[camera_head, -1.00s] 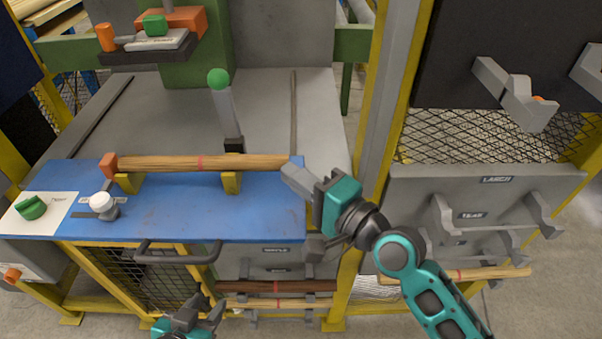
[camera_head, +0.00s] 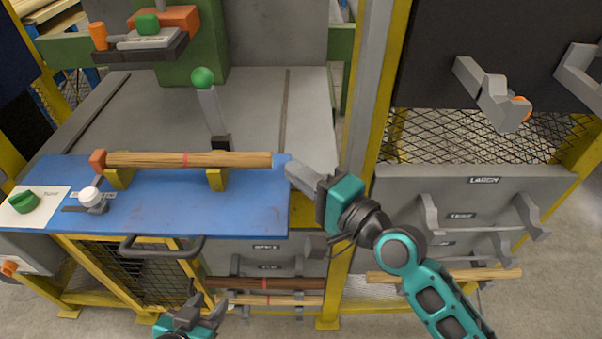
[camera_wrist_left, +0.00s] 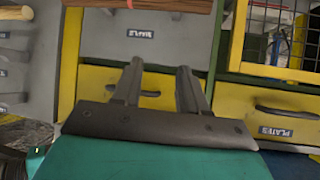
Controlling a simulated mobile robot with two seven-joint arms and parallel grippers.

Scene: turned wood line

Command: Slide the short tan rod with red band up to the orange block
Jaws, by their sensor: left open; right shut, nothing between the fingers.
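The tan rod with a red band (camera_head: 230,160) lies level across two yellow supports (camera_head: 216,179) on the blue bench top. Its left end meets the orange block (camera_head: 98,161) in the head view, with no clear gap visible. My right gripper (camera_head: 288,164) is shut and empty beside the rod's right end, with a small strip of blue between them. My left gripper (camera_head: 207,303) is open and empty, low in front of the bench; its spread fingers also show in the left wrist view (camera_wrist_left: 160,72).
A dark brown rod (camera_head: 300,284) and other tan rods (camera_head: 445,276) rest on lower racks. A green-topped lever (camera_head: 203,78) stands behind.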

